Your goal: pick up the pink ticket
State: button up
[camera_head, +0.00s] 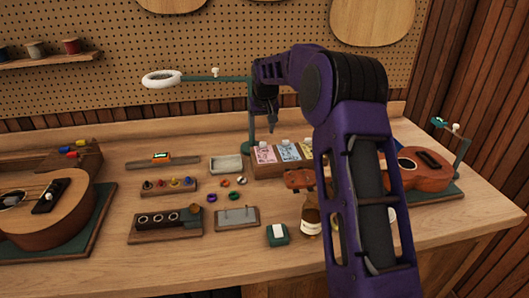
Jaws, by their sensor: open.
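The pink ticket (265,154) is at the left end of a wooden holder (266,171) near the back of the workbench. A blue ticket (289,152) and a yellowish ticket (307,150) are in the same holder to its right. White round knobs sit at the tickets' tops. My gripper (272,128) is small in the picture. It points down, open and apart from the pink ticket, just above it and slightly right. My purple arm hides the holder's right side.
A ring lamp (162,78) on a green stand rises behind the holder. A grey tray (226,168) lies left of it. A larger ukulele body (40,213) lies left.

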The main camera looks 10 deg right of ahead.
aim_at(263, 142)
jog(key=shift+d+x, duration=0.15)
jog(key=shift+x, duration=1.35)
jog(key=shift+d+x, duration=0.15)
jog(key=shift+x, duration=1.3)
jog(key=shift+s, duration=0.15)
grip_shut()
